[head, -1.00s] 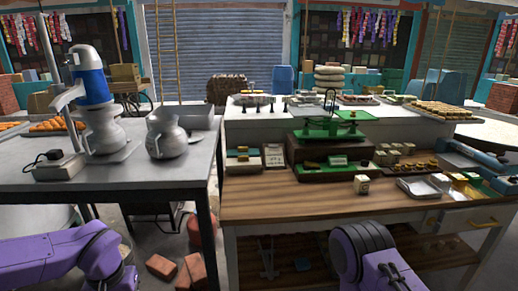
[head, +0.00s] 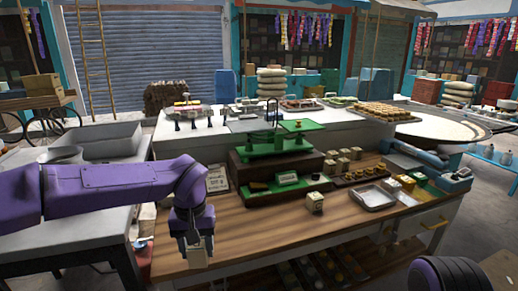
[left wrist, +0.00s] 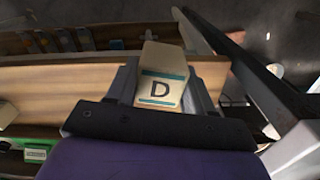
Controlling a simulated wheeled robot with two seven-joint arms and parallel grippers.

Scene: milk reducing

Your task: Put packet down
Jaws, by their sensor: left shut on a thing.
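My left gripper (head: 194,238) is shut on a cream packet (head: 197,258) and points downward near the front left edge of the wooden counter (head: 270,232). In the left wrist view my left gripper (left wrist: 165,90) has a finger on each side of the packet (left wrist: 163,78), which shows a letter D between two teal bands. I cannot tell whether the packet touches the counter. Another cream packet (head: 315,202) stands on the counter in front of the green scale (head: 275,150). My right gripper is out of view.
A metal tray (head: 374,197) lies right of the standing packet. Several small packets and a tray of jars stand behind it. The counter between my left gripper and the standing packet is clear. A grey table (head: 60,235) is at the left.

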